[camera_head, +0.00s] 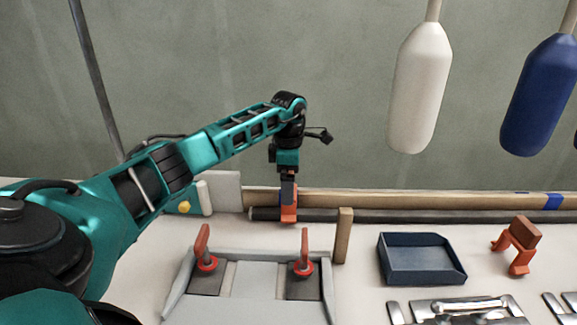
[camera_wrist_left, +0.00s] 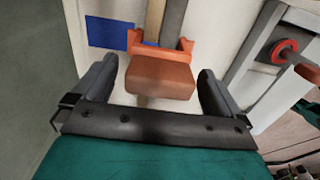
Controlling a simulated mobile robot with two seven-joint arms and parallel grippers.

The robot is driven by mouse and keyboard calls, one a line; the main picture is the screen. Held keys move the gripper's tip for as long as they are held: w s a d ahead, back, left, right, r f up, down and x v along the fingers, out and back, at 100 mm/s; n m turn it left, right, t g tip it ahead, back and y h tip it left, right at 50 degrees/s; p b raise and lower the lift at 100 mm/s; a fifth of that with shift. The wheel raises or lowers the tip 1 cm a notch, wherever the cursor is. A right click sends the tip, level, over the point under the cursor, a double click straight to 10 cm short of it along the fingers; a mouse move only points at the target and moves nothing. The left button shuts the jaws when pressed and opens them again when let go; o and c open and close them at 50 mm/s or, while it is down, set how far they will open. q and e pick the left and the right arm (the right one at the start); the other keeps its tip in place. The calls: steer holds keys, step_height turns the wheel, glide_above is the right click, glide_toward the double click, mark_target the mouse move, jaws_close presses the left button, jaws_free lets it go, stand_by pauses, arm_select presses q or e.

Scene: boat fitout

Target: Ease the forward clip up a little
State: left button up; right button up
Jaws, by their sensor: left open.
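An orange clip (camera_head: 289,208) with a brownish block on top sits over the dark rod (camera_head: 390,216) along the back of the bench. The frames do not label it as the forward clip. A second orange clip (camera_head: 521,263) stands loose on the bench at the right, off the rod. My left gripper (camera_head: 288,185) points down over the clip on the rod. In the left wrist view the clip's block (camera_wrist_left: 160,78) lies between the two spread fingers of my left gripper (camera_wrist_left: 158,72), with gaps on both sides. My right gripper is not in view.
A grey panel (camera_head: 250,305) with two red-handled latches (camera_head: 304,262) lies in front. A wooden post (camera_head: 344,235) stands right of the clip. A dark blue tray (camera_head: 420,260) and metal fittings (camera_head: 460,310) are at right. White (camera_head: 420,85) and blue (camera_head: 540,95) fenders hang above.

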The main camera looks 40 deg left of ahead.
arm_select(q)
steer(key=shift+f, duration=1.55)
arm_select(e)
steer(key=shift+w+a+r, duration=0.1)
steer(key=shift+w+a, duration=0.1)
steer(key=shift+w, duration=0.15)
arm_select(q)
steer(key=c, duration=0.9)
steer(key=o, duration=0.5)
steer(key=c, duration=0.9)
steer(key=shift+r, duration=0.1)
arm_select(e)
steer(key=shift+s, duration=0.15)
arm_select(q)
steer(key=shift+w+a+r+p, duration=0.15)
steer(key=shift+r+p, duration=0.3)
steer(key=shift+r, duration=0.25)
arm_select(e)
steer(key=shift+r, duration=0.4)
arm_select(q)
steer(key=o, duration=1.1)
steer(key=shift+o, duration=1)
steer(key=shift+f, duration=0.1)
